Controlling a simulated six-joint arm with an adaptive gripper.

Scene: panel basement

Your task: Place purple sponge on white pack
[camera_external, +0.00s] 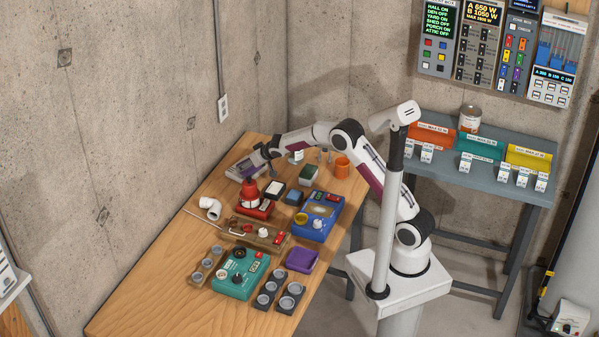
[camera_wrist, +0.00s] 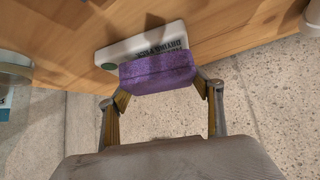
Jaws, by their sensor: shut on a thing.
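In the wrist view, my gripper (camera_wrist: 163,92) is shut on a purple sponge (camera_wrist: 158,72), with one finger at each end of it. The white pack (camera_wrist: 112,54), with dark print and a green dot, lies on the wooden table just beyond the sponge. The sponge covers part of the pack in this view; I cannot tell whether they touch. In the external view, my gripper (camera_external: 262,157) is low over the table's far end, and the sponge and pack are small and hard to separate there.
The wooden table (camera_external: 150,285) ends close to the pack, with floor beyond. Near my gripper are a red device (camera_external: 250,197), a blue device (camera_external: 318,217) and an orange cup (camera_external: 342,167). A purple tray (camera_external: 302,259) and a teal device (camera_external: 240,274) stand nearer the front.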

